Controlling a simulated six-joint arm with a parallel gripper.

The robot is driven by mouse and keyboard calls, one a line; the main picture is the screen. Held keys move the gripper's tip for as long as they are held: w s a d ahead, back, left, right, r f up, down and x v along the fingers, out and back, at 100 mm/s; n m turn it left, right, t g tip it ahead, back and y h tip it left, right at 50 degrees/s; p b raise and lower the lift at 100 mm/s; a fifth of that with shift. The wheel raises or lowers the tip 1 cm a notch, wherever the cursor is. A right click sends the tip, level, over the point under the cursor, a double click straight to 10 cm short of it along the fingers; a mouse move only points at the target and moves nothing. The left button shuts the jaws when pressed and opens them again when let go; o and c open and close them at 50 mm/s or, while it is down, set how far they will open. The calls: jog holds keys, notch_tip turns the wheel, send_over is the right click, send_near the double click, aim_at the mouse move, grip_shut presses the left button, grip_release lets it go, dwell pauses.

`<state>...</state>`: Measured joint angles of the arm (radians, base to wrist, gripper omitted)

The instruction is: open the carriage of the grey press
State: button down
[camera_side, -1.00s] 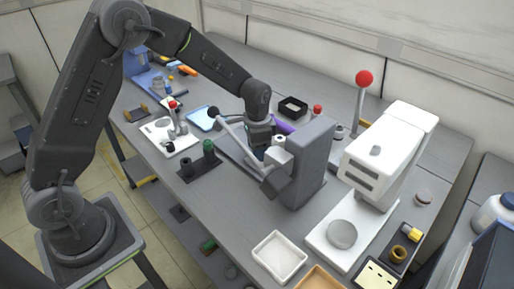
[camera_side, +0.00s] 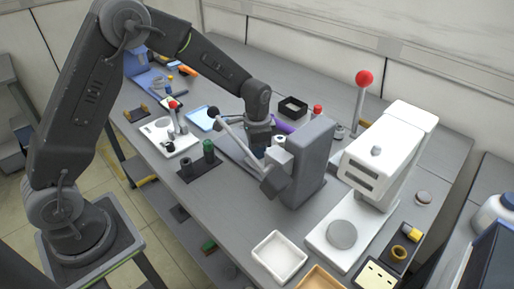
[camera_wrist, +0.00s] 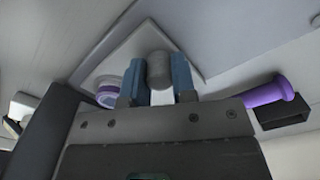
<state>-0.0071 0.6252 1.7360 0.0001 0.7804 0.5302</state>
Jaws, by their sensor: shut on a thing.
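The grey press (camera_side: 312,165) stands upright on the bench, right of my gripper in the side view. Its lever, with a black ball (camera_side: 213,112) at the end, slants up to the left. My gripper (camera_side: 264,150) is low beside the press's left face, and its fingertips are largely hidden there. In the wrist view, the two blue fingers of my gripper (camera_wrist: 157,78) are shut on a short grey cylindrical knob (camera_wrist: 158,68). A pale angular plate (camera_wrist: 125,50) shows behind the knob. I cannot tell from the side view how far the carriage stands out.
A white press (camera_side: 388,160) with a red-knobbed lever (camera_side: 363,78) stands to the right. A white tray (camera_side: 279,257) lies in front. Dark and green posts (camera_side: 208,150) stand left of the grey press. A purple handle (camera_wrist: 277,92) lies close to my gripper's right.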

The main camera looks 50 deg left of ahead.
jog(key=a, duration=1.3)
jog(key=shift+a, duration=0.3)
jog(key=shift+r, duration=0.1)
jog(key=c, duration=0.9)
grip_release()
notch_tip(320, 180, up, 14)
jog(key=shift+f, duration=0.15)
